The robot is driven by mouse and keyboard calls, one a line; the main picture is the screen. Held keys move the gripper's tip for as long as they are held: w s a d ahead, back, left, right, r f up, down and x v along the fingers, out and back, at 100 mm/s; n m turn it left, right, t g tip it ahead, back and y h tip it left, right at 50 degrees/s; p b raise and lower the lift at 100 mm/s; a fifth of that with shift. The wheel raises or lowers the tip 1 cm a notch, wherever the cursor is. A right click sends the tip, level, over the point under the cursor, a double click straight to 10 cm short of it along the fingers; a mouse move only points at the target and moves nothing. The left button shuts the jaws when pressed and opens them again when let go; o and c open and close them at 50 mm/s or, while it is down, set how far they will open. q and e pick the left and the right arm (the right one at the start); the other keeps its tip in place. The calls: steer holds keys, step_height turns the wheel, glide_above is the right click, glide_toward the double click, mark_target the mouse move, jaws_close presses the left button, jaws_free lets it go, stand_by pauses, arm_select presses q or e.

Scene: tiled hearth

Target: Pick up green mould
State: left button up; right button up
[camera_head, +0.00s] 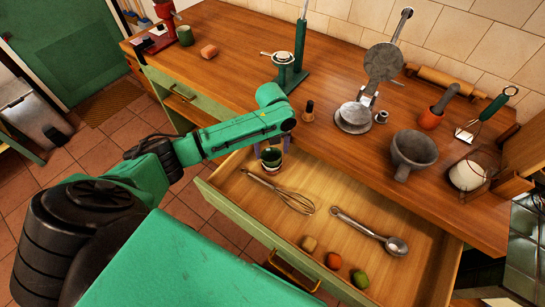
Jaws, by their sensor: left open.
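A small dark green cup-shaped mould (271,163) stands upright in the back left part of the open drawer (232,194). My left gripper (272,149) reaches in from the left and points down at the mould. Its fingers are apart, one to each side of the mould's rim. I cannot tell whether they touch it. The gripper's arm end hides part of the area just above. My right gripper is not in view.
The drawer also holds a whisk (290,197), a metal ladle (370,232) and several small round items along its front. On the worktop behind are a green-handled press (298,50), a small brown stamp (309,111) and a grey mortar (412,150).

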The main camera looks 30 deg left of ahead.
arm_select(q)
steer(key=shift+f, duration=0.8)
steer(key=shift+s+a+f, duration=0.1)
steer(key=shift+s+f, duration=0.05)
steer(key=shift+f, duration=0.1)
steer(key=c, duration=1.3)
step_height(320, 180, up, 21)
steer(key=m+t+b, duration=0.2)
steer(key=m+b, duration=0.5)
steer(key=m, duration=0.2)
steer(key=shift+y, duration=0.3)
steer(key=f, duration=1.9)
steer(key=shift+s+b, duration=0.35)
steer(key=shift+b, duration=0.05)
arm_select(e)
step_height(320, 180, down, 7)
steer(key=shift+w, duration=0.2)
